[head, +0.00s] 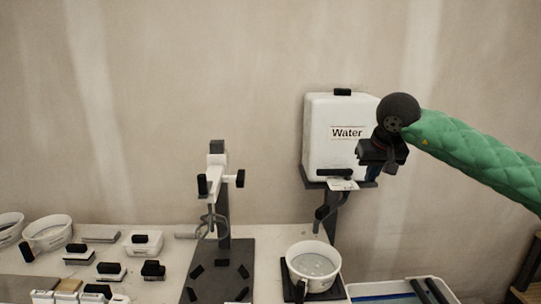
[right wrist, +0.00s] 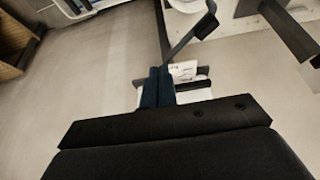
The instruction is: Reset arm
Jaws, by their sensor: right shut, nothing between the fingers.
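My right arm comes in from the right in the head view, in a green quilted sleeve. Its gripper (head: 373,172) hangs in front of the right side of the white water tank (head: 328,120). In the right wrist view the dark blue fingers (right wrist: 157,88) are together with nothing between them. A white label and dark tap parts (right wrist: 185,72) show just beyond the fingertips; I cannot tell whether they touch. My left gripper is not in view.
A white bucket (head: 314,268) stands below the tank's spout. A mixer stand (head: 222,215) is to its left. Several black-handled tools and tubs (head: 48,232) cover the table's left. A blue-edged tray (head: 400,290) lies front right.

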